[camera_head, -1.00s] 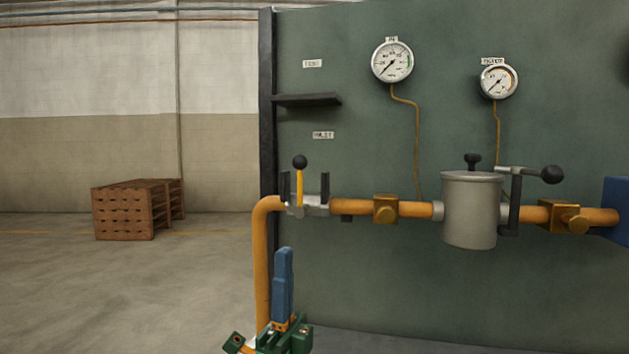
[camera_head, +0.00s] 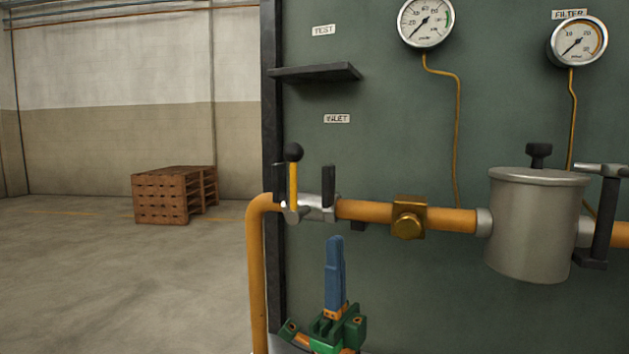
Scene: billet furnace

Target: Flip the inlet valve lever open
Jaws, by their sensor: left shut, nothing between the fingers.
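The inlet valve lever (camera_head: 293,180) is a yellow bar with a black ball knob on top. It stands upright on the silver valve body (camera_head: 318,207), at the left end of the orange pipe, below the "INLET" label (camera_head: 337,119). A dark upright stop stands on the valve to the right of the lever, and another dark piece shows behind the lever. My left gripper (camera_head: 335,242) points up with its blue fingers shut and empty. In the picture it is below and right of the lever, apart from it. My right gripper is not in view.
The orange pipe (camera_head: 451,218) runs right through a brass fitting (camera_head: 408,219) to a grey filter canister (camera_head: 537,230). A dark shelf (camera_head: 315,72) juts from the green panel above the valve. Two gauges hang higher up. Wooden pallets (camera_head: 165,199) stand far left on open floor.

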